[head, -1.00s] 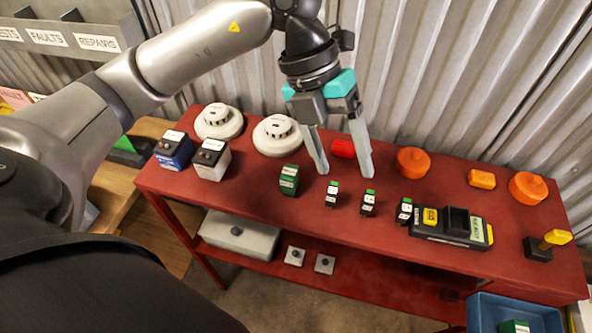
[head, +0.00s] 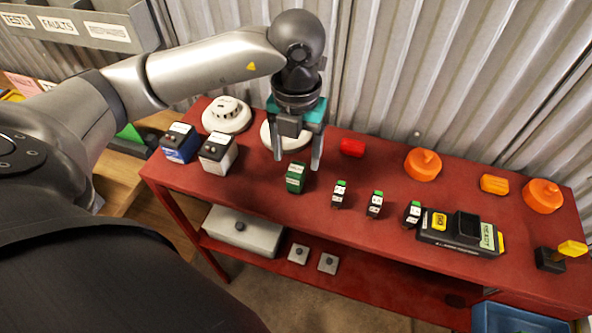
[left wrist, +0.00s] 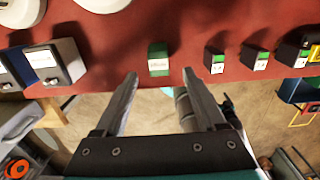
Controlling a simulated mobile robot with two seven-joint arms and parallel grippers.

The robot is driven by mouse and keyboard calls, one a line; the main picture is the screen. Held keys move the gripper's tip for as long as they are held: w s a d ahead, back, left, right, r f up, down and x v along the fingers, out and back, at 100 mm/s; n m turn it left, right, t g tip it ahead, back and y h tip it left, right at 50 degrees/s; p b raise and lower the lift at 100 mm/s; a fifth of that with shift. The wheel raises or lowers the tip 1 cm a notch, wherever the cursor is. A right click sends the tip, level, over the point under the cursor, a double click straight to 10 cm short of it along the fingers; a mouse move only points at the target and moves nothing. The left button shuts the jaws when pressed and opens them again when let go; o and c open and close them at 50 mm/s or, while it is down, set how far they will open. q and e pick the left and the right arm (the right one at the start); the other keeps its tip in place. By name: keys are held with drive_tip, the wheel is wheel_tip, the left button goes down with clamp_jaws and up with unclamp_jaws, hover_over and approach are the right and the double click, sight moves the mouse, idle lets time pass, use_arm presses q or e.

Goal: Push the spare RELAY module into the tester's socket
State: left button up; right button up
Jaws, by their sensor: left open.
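A small green module (head: 296,178) with a white label stands on the red bench; its print is too small to read surely. It also shows in the left wrist view (left wrist: 158,58), just beyond and between the fingertips. My left gripper (head: 297,163) is open and empty, just behind and above this module in the head view. The black tester (head: 462,232), with a raised black socket block and yellow and pale green labels, sits toward the right of the bench. Whether its socket is empty cannot be told. My right gripper is not in view.
Several small black-and-green modules (head: 339,194) stand between the green module and the tester. A blue battery (head: 180,143), a white battery (head: 218,153) and white detectors (head: 226,115) stand left. Orange domes (head: 423,165) and a yellow-handled lever (head: 571,248) are right.

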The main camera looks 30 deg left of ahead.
sight(296, 169)
use_arm(q)
wheel_tip(296, 169, down, 5)
drive_tip(key=shift+w+a+f, duration=0.15)
clamp_jaws()
idle(0.7)
